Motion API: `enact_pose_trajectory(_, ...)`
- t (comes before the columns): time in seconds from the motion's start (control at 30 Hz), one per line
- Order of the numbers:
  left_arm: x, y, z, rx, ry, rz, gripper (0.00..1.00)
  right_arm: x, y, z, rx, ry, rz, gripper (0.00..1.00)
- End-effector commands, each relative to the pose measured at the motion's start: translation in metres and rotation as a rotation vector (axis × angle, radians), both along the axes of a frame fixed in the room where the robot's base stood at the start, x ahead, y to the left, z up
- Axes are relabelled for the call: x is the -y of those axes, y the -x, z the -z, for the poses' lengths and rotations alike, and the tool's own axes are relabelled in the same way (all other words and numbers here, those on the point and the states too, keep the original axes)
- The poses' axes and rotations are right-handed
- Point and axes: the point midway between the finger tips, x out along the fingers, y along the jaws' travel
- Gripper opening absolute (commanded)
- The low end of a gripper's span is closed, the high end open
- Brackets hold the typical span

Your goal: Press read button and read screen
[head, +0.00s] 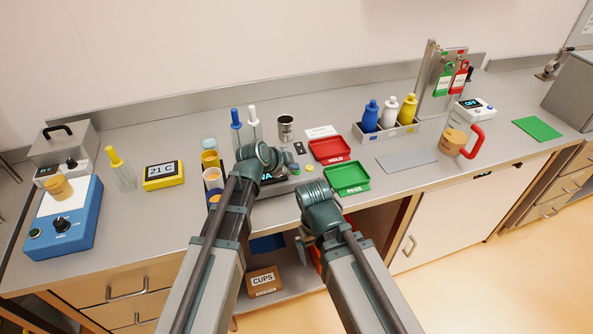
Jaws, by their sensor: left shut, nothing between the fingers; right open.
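A low grey device (283,187) stands near the front edge of the counter, in the middle. Its dark screen (267,177) shows pale blue characters, but my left arm covers part of it and I cannot read the whole text. Small coloured buttons (296,169) show on its right part; I cannot read any label. My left gripper (281,160) is shut and empty, over the back of this device; whether it touches a button is hidden. My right gripper (303,239) is open and empty, lower, in front of the counter edge.
Green PASS tray (348,190) and red HOLD tray (330,161) sit right of the device. Cups (211,160) and white-and-blue-topped bottles (236,134) stand left and behind. A yellow display (163,175) reads 21 C. A grey bottle rack (388,137) stands further right.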

Motion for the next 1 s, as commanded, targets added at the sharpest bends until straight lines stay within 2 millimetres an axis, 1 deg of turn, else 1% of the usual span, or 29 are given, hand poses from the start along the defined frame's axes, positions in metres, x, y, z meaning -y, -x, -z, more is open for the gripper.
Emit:
enact_pose_trajectory(0.17,0.0,0.0,-0.002,-0.001,-0.001,0.001,0.0,0.0,0.0,-0.002,0.0,0.0,0.0,1.0)
enact_pose_trajectory(0.47,0.0,0.0,-0.016,-0.001,-0.001,0.0,0.0,0.0,0.0,-0.017,0.0,0.0,0.0,1.0)
enact_pose_trajectory(0.83,0.0,0.0,-0.016,0.0,0.0,0.0,0.0,0.0,0.0,-0.017,0.0,0.0,0.0,1.0)
enact_pose_trajectory(1.0,0.0,0.0,-0.026,0.0,0.0,0.0,0.0,0.0,0.0,-0.026,0.0,0.0,0.0,1.0)
